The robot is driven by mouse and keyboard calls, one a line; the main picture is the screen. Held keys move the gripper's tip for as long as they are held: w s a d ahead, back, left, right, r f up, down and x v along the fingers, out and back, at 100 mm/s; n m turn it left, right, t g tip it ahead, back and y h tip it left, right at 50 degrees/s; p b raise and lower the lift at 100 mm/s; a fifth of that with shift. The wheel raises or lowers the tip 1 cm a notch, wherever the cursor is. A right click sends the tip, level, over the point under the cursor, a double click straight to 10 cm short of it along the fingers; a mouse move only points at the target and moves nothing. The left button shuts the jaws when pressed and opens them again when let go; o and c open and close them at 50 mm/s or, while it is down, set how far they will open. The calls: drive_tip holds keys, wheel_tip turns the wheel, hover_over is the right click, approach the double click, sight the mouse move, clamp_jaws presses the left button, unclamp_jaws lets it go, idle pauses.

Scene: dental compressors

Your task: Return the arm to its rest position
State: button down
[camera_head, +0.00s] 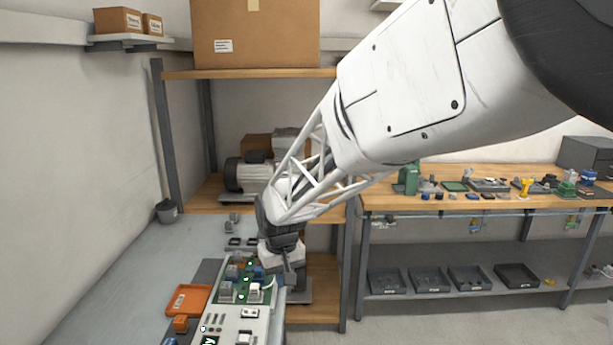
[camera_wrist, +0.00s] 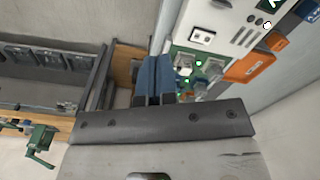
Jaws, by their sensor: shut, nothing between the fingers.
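My white arm reaches down from the upper right in the head view. My gripper (camera_head: 289,279) is at its lower end, beside the right edge of a green circuit board unit (camera_head: 240,291) on the grey bench. The board unit also shows in the wrist view (camera_wrist: 225,35), to the right of the fingers.
An orange tray (camera_head: 188,300) lies left of the board on the grey bench (camera_head: 135,275). Wooden shelving with a large cardboard box (camera_head: 256,35) stands behind. A wooden workbench (camera_head: 470,195) with several small parts is at the right, with dark bins (camera_head: 428,280) below.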

drive_tip(key=s+d+r+m+t, duration=0.1)
drive_tip(key=s+d+r, duration=0.3)
drive_tip(key=s+d, duration=0.3)
drive_tip(key=s+d+r+m, duration=0.1)
drive_tip(key=s+d+r, duration=0.3)
drive_tip(key=s+d, duration=0.3)
drive_tip(key=s+d+m, duration=0.1)
drive_tip(key=s+d, duration=0.4)
drive_tip(key=s, duration=0.2)
drive_tip(key=s+d+m+t, duration=0.1)
drive_tip(key=s+d+m, duration=0.1)
drive_tip(key=s+d, duration=0.3)
drive_tip(key=shift+s+d+r, duration=0.2)
drive_tip(key=shift+s, duration=1.3)
